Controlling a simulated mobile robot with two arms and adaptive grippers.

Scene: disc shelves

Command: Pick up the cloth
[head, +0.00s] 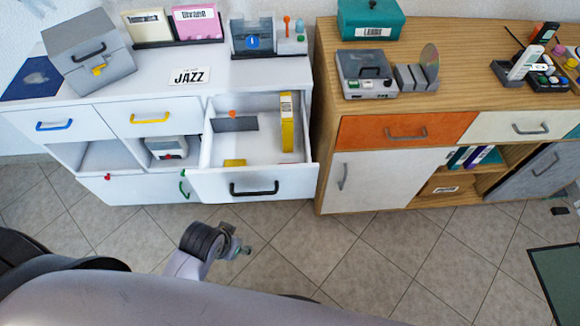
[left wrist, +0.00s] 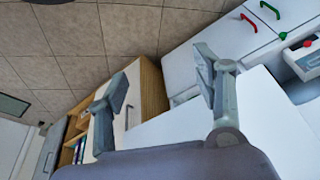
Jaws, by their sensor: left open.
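I cannot make out a cloth for certain in either view. A flat dark blue piece (head: 32,80) with a pale mark lies at the left end of the white cabinet's top in the head view; I cannot tell whether it is fabric. My left gripper (head: 243,246) is above the floor in front of the white cabinet, well away from that piece. In the left wrist view its two fingers (left wrist: 162,88) stand wide apart with nothing held between them. My right gripper is in neither view.
The white cabinet (head: 80,120) has an open drawer (head: 255,184) sticking out, with a yellow item inside. A wooden cabinet (head: 327,120) stands to its right. Boxes and devices crowd both tops. The tiled floor (head: 350,255) is mostly clear; a dark green mat (head: 558,280) lies at the right.

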